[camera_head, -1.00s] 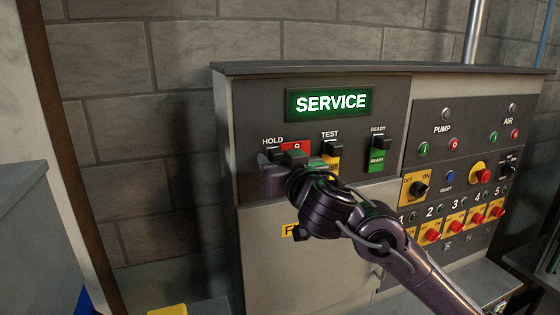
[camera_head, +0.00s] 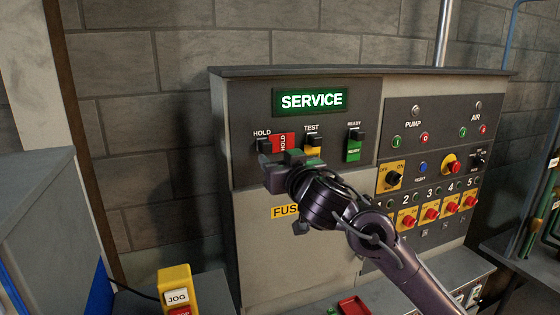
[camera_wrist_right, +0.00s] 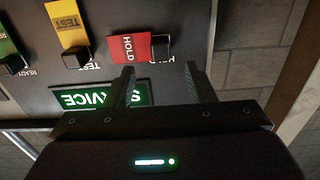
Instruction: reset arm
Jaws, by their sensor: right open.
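My right gripper (camera_head: 281,158) is open and empty in front of the HOLD switch on the grey control cabinet. In the right wrist view, upside down, its two fingers (camera_wrist_right: 160,74) stand apart below the black HOLD handle (camera_wrist_right: 160,46). A gap seems to lie between fingertips and handle. The handle sits at one end of its red HOLD plate (camera_wrist_right: 130,48). In the head view the plate (camera_head: 283,142) shows right of the handle, and the gripper partly covers that switch. The SERVICE sign (camera_head: 311,101) is lit green. My left gripper is not in view.
The TEST switch (camera_head: 312,140) and READY switch (camera_head: 355,136) stand right of HOLD, handles up. Buttons and red knobs fill the right panel (camera_head: 430,160). A yellow JOG box (camera_head: 176,289) stands lower left. A grey cabinet (camera_head: 45,205) is at far left.

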